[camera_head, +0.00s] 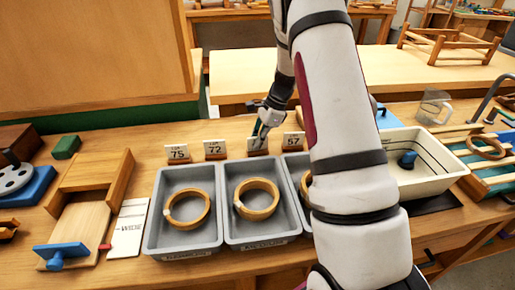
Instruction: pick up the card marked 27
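A row of small white number cards stands on the bench behind the grey trays. One card (178,152) reads 75 and one (215,147) reads 72. A third card (254,146) stands right of them, and my gripper hides most of its face, so its number cannot be read. A fourth card (293,140) at the right seems to read 57. My gripper (261,138) points down at the third card, its fingertips over or just in front of it. I cannot tell whether the fingers touch or close on the card.
Grey trays (179,244) with wooden rings (257,199) stand in front of the cards; my arm covers the right part. A white basin (432,180) is at right. A wooden box (117,175) and a printed white strip (128,228) are at left. Bench behind the cards is clear.

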